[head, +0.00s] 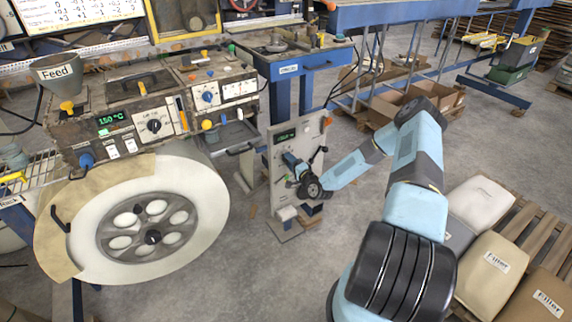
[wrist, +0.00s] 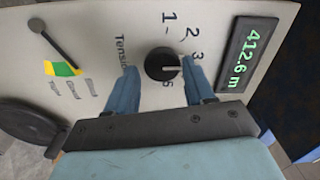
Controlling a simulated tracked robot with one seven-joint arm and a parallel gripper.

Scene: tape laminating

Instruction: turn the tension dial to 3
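The black tension dial (wrist: 163,65) is on a pale upright panel (head: 315,140), with the numbers 1, 2 and 3 visible around it in the wrist view. Its light pointer mark aims to the right in that view, just below the printed 3. The 4 is not visible, and another number is partly hidden under the dial. In the head view my gripper (head: 294,166) is at the panel front and hides the dial.
The panel carries a green length display (wrist: 246,55), a lever (wrist: 52,43) over a coloured scale and a dark round part (wrist: 30,132). A large white roll (head: 190,210) stands left of it. Filler sacks (head: 494,262) lie on a pallet at right.

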